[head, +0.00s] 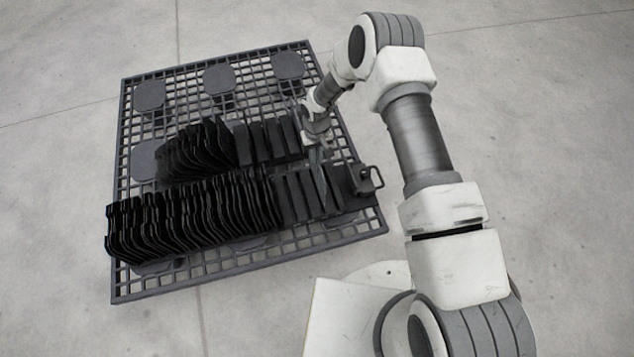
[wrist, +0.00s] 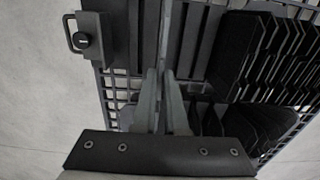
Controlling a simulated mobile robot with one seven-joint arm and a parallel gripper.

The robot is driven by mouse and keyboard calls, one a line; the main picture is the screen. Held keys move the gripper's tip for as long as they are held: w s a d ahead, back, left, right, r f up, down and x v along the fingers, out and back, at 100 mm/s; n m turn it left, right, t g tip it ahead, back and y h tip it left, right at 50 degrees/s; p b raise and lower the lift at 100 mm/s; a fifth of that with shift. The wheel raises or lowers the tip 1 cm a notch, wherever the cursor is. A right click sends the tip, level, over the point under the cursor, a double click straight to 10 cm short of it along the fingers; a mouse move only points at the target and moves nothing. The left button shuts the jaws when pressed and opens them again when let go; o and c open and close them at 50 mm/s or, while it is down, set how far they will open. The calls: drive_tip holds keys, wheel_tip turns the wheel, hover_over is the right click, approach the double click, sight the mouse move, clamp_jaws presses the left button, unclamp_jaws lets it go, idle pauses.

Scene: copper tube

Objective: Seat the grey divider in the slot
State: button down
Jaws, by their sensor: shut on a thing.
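The grey divider (head: 319,182) is a thin plate, seen nearly edge-on below my gripper (head: 317,143) in the head view. In the wrist view my two fingers (wrist: 160,100) are closed on the divider (wrist: 165,35), which extends up between dark blocks. The slotted black block (head: 292,197) forms the right part of the front row, with several narrow slots. The divider's lower end is at this block near its right end. I cannot tell whether it is inside a slot or just above it.
Several thin black plates (head: 190,215) stand packed in the front row, and a shorter row (head: 195,150) stands behind. An end block with a handle (head: 367,179) closes the front row at the right. All stand on a dark grid pallet (head: 125,285). The floor around is clear.

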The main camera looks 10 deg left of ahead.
sight(317, 172)
wheel_tip(317, 172, down, 8)
drive_tip(key=b, duration=0.3)
drive_tip(key=shift+f, duration=0.1)
drive_tip(key=shift+f, duration=0.15)
drive_tip(key=c, duration=1)
unclamp_jaws()
drive_tip(key=shift+o, duration=0.2)
wheel_tip(317, 172, up, 12)
drive_tip(key=p, duration=0.4)
drive_tip(key=shift+r, duration=0.25)
